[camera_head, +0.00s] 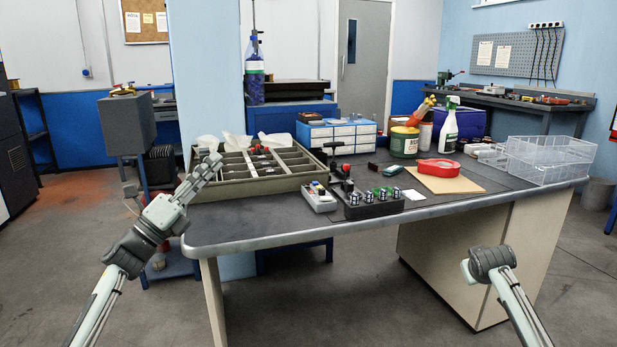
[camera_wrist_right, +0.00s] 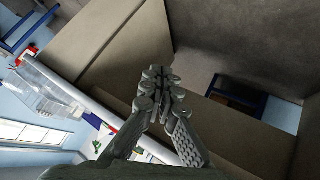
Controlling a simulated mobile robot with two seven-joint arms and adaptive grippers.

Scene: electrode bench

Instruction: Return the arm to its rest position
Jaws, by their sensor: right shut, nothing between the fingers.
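My right arm comes in from the lower right in the head view, with its wrist in front of the bench's right part, beside the drawer side. Its fingers are mostly hidden there behind the wrist. In the right wrist view my right gripper (camera_wrist_right: 160,78) is shut, its fingertips together and nothing between them. My left gripper (camera_head: 212,165) points up and right at the left end of the bench (camera_head: 270,215), in front of the compartment tray (camera_head: 290,182). Its fingers look close together from this angle, but their gap is not clear.
The bench's front edge runs between my arms. Open floor lies in front.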

